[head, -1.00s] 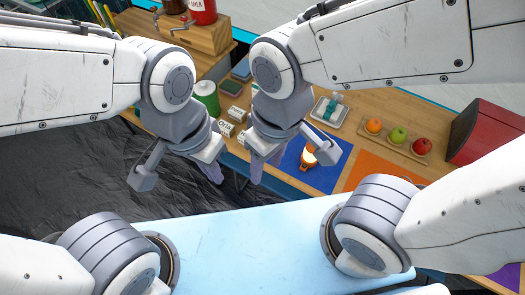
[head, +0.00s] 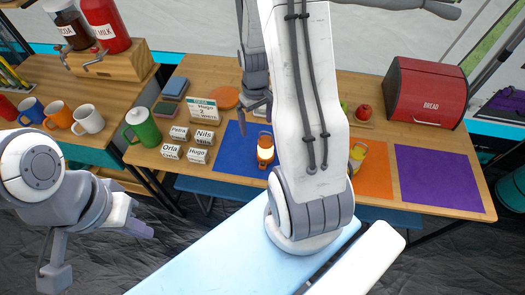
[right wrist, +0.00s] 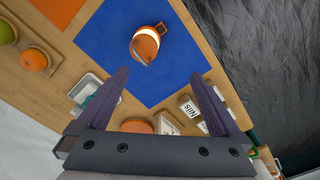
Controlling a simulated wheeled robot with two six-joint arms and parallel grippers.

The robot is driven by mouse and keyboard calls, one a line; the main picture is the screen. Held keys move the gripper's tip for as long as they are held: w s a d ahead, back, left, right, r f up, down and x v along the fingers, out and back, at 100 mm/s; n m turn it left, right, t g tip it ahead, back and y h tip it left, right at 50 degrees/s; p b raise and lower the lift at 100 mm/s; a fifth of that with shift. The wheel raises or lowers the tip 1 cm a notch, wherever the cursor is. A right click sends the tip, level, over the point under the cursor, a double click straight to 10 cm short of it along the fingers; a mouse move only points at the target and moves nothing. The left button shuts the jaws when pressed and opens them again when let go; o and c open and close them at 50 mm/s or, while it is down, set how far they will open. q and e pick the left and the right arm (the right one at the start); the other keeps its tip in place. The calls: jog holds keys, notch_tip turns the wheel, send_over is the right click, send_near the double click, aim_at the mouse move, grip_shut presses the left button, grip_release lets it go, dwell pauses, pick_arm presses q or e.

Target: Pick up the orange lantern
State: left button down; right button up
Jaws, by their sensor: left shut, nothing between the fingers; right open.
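The orange lantern (head: 265,154), with a white glowing band, stands on the blue mat (head: 232,150). In the right wrist view the lantern (right wrist: 145,46) is seen from above on the blue mat (right wrist: 185,70), beyond the fingertips. My right gripper (right wrist: 158,76) is open and empty, with its fingers apart and not touching the lantern. In the head view my right gripper (head: 258,103) hangs over the table behind the lantern. My left gripper (head: 142,229) is shut and empty at lower left, off the table.
A yellow lantern (head: 357,154) on the orange mat (head: 375,180) is partly hidden by my right arm. Name-labelled blocks (head: 198,155) and a green canister (head: 143,127) stand left of the blue mat. A red bread box (head: 425,92) stands at back right. The purple mat (head: 438,178) is bare.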

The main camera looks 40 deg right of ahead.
aim_at(266, 140)
jog(key=shift+m, duration=0.3)
jog(key=d+f, duration=0.1)
jog(key=s+d+f, duration=0.1)
jog(key=d, duration=0.1)
jog(key=shift+f, duration=0.3)
notch_tip(266, 140, down, 5)
jog(key=shift+r, duration=0.2)
jog(key=shift+f+p, duration=0.85)
jog(key=shift+f, duration=1.95)
jog(key=shift+c, duration=0.3)
grip_shut()
